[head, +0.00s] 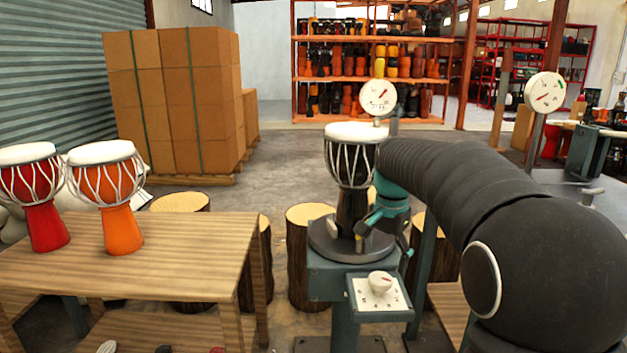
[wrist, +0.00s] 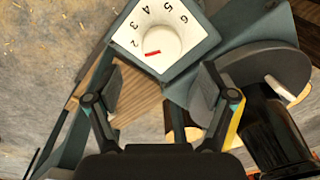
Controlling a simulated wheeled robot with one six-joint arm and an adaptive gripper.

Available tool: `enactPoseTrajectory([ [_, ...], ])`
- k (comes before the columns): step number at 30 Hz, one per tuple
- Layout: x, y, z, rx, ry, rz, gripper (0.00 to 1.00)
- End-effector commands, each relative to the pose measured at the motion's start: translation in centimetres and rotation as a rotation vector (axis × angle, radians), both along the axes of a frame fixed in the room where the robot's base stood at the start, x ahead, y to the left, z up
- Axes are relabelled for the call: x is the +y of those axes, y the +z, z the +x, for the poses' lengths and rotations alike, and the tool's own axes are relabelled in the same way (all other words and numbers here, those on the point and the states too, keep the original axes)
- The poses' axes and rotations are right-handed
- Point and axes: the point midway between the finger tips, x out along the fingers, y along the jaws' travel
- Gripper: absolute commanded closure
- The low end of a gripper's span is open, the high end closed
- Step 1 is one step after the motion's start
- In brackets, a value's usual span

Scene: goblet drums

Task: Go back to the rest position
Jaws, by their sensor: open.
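My gripper (head: 384,228) is at the end of my arm, just right of the black goblet drum (head: 351,165). In the wrist view my gripper (wrist: 160,92) has its two fingers wide apart with nothing held between them. The black drum stands upright on a round plate (head: 322,243) on a teal stand, and its dark body also shows in the wrist view (wrist: 272,130). The dial knob (head: 380,282) sits on a white numbered panel low on the stand. In the wrist view the knob (wrist: 157,47) has a red mark pointing near the 2.
A wooden table (head: 190,235) at left holds a red drum (head: 44,215) and an orange drum (head: 117,215). Log stools (head: 308,260) stand behind the stand. Round gauges (head: 378,97) rise behind it. Stacked boxes (head: 175,95) are at back left. Open floor lies behind.

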Motion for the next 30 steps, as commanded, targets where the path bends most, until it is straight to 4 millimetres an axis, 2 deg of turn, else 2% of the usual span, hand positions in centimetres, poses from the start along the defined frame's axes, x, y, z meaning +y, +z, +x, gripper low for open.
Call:
enactPoseTrajectory([
  [1, 0.0, -0.4, -1.6, -0.012, 0.081, -0.007, 0.18],
  [6, 0.0, -1.4, -6.8, -0.072, 0.347, -0.039, 0.18],
  [15, 0.0, -3.0, -16.5, -0.176, 0.656, -0.110, 0.18],
  [24, 0.0, -5.0, -25.3, -0.270, 0.751, -0.166, 0.18],
  [27, 0.0, -5.3, -27.5, -0.297, 0.748, -0.177, 0.18],
  [30, 0.0, -5.0, -28.8, -0.332, 0.744, -0.191, 0.18],
])
